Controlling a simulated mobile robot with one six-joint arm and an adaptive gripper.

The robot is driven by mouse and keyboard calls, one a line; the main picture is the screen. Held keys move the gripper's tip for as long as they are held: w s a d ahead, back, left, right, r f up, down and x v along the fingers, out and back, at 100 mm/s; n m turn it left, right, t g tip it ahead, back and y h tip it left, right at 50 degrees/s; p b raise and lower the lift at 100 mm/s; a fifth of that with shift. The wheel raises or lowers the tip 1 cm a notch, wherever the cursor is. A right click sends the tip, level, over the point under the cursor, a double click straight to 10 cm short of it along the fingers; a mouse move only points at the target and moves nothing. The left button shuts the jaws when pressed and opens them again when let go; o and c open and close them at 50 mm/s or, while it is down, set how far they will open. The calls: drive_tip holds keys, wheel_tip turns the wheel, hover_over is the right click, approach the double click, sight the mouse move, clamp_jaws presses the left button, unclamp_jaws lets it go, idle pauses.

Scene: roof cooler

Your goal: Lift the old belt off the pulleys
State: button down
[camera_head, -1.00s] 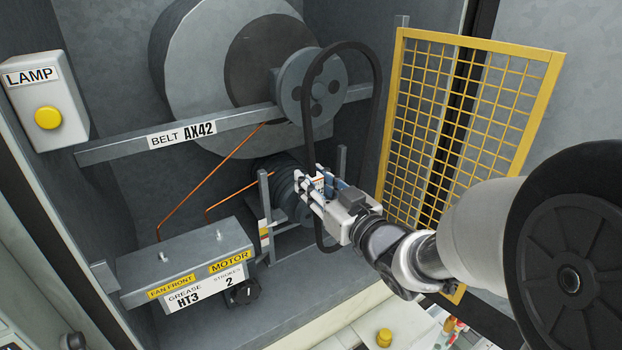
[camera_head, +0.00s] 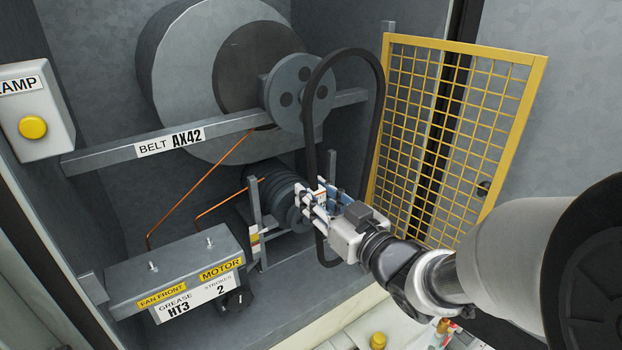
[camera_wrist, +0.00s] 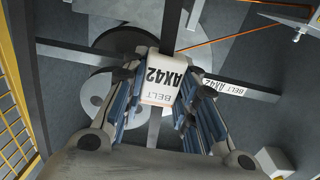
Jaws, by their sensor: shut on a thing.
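The old belt (camera_head: 375,150) is a black upright loop in the head view. My gripper (camera_head: 322,203) is shut on its lower part, at a white tag reading BELT AX42 that shows between the fingers in the wrist view (camera_wrist: 160,82). The belt's left side crosses in front of the right part of the upper pulley (camera_head: 290,85), and the rest of the loop stands out to the right. It looks clear of the pulley grooves. The lower stepped pulley (camera_head: 281,192) is just left of my fingers, partly hidden; contact there cannot be told.
The yellow mesh guard (camera_head: 455,140) stands open close at right of the belt. A grey rail (camera_head: 225,127) labelled BELT AX42 crosses behind. The grease block (camera_head: 180,265) is lower left, and the lamp box (camera_head: 35,110) upper left. Thin copper lines run between.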

drive_tip(key=shift+v, duration=1.6)
drive_tip(key=shift+r, duration=0.15)
